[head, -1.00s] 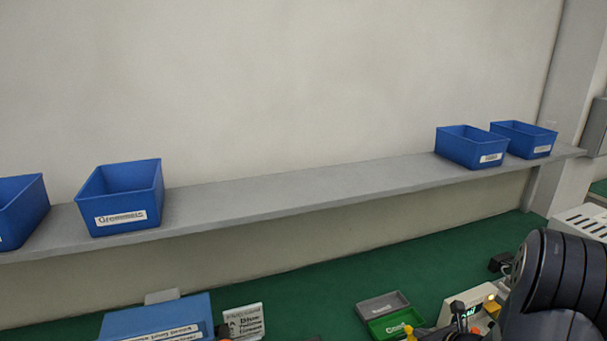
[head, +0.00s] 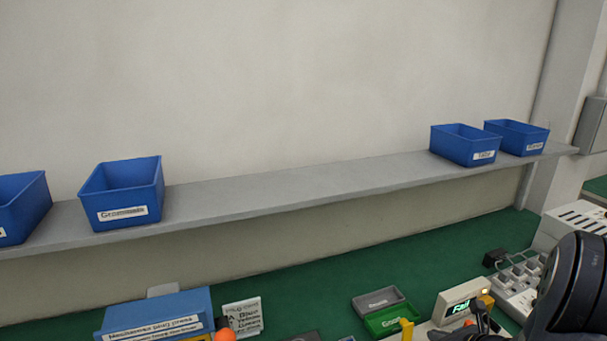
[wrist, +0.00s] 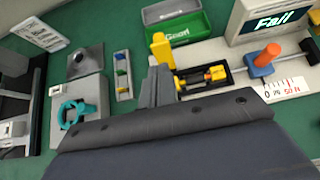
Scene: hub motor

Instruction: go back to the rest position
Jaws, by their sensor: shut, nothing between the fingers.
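My gripper (wrist: 157,86) shows in the wrist view as narrow grey fingers, close together with nothing held between them. It is above the green bench, in front of the green tray marked "Good" (wrist: 178,22) and beside a yellow upright piece (wrist: 162,48). In the head view, my dark arm fills the lower right corner; the fingers are hard to make out there.
A tester display (head: 462,304) reads "Fail". Left of it are the green tray (head: 390,321), a grey tray (head: 378,300), a white sign (head: 243,316) and a blue box (head: 158,316). A grey shelf (head: 290,190) with blue bins runs along the wall.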

